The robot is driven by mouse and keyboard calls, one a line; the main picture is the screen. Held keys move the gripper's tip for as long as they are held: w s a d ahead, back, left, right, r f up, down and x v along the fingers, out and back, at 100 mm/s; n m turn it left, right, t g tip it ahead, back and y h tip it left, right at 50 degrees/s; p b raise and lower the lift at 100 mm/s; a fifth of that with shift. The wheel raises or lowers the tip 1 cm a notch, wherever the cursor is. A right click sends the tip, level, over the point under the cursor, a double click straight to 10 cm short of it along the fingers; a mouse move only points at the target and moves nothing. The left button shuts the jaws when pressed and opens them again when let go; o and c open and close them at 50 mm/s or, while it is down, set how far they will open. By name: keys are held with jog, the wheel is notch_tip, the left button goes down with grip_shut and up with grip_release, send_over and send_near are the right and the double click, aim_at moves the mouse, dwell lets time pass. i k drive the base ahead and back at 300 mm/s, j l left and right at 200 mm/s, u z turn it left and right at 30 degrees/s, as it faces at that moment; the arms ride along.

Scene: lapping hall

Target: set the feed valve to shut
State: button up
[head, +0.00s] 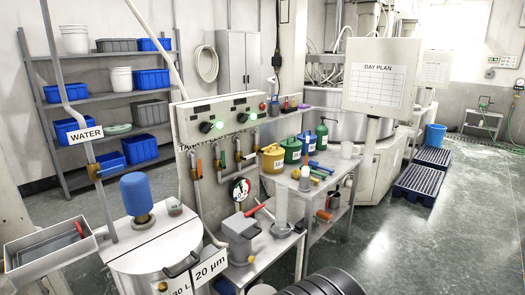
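Several small valves sit on pipes below the grey control panel in the middle of the head view. They include one with an orange handle (217,155), one with a green handle (237,150) and one with a yellow-orange handle (256,139). Another orange-handled fitting (96,171) is on the pipe under the WATER sign (85,134). No readable label tells me which one is the feed valve, and the handles are too small to read their settings surely. A round gauge (240,189) is below the panel. My gripper is not in view.
A lidded drum (150,262) with a blue-topped unit (137,194) and a grey tray (50,250) stand in front. A bench (325,178) with yellow and green cans is right of the panel. Dark round objects (330,284) lie low in front.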

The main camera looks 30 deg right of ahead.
aim_at(223, 166)
jog(key=i+l+z, duration=0.4)
jog(key=i, duration=0.15)
jog(key=i+l+z, duration=0.65)
jog(key=i+j, duration=0.05)
jog(key=i, duration=0.05)
